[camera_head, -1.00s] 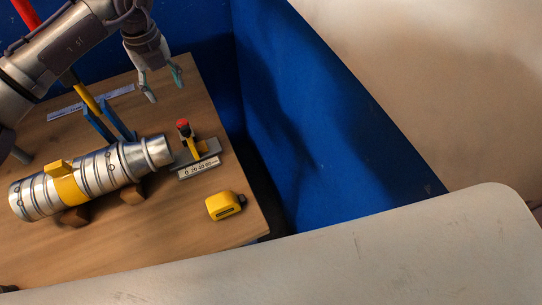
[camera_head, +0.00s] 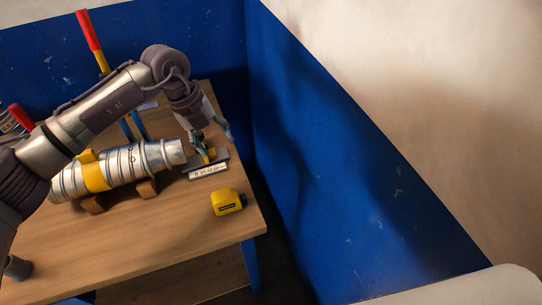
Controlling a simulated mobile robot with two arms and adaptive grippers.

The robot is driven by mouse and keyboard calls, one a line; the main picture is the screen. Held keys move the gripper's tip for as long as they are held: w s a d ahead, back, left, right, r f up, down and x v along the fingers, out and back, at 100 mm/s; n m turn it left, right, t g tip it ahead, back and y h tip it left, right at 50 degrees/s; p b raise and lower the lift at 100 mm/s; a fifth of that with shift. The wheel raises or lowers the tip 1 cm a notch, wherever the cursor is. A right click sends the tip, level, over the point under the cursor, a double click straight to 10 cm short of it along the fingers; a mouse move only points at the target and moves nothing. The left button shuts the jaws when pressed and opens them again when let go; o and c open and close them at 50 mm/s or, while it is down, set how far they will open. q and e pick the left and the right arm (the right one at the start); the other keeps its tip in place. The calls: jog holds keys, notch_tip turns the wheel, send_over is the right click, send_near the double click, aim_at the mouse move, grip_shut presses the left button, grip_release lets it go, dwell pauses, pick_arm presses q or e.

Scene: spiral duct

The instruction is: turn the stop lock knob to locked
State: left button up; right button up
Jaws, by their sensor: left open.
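My left arm comes in from the left, and my left gripper (camera_head: 213,138) points down, open, at the top of the yellow part. The gripper hides most of the red stop lock knob there. I cannot tell whether the fingers touch the knob or which way it is turned. My right gripper is not in view.
A silver spiral duct (camera_head: 125,167) with a yellow band lies on wooden blocks left of the stop. A yellow tape measure (camera_head: 227,202) lies in front. Blue panels (camera_head: 330,180) stand behind and right. A red-handled lever (camera_head: 90,33) rises behind my arm.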

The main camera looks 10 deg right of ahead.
pick_arm(q)
jog(key=s+d+r+m+g+h, duration=0.1)
jog(key=s+d+h, duration=0.5)
jog(key=d, duration=0.6)
jog(key=shift+s+r+m, duration=0.15)
jog(key=shift+r+m, duration=0.15)
jog(key=shift+h, duration=0.3)
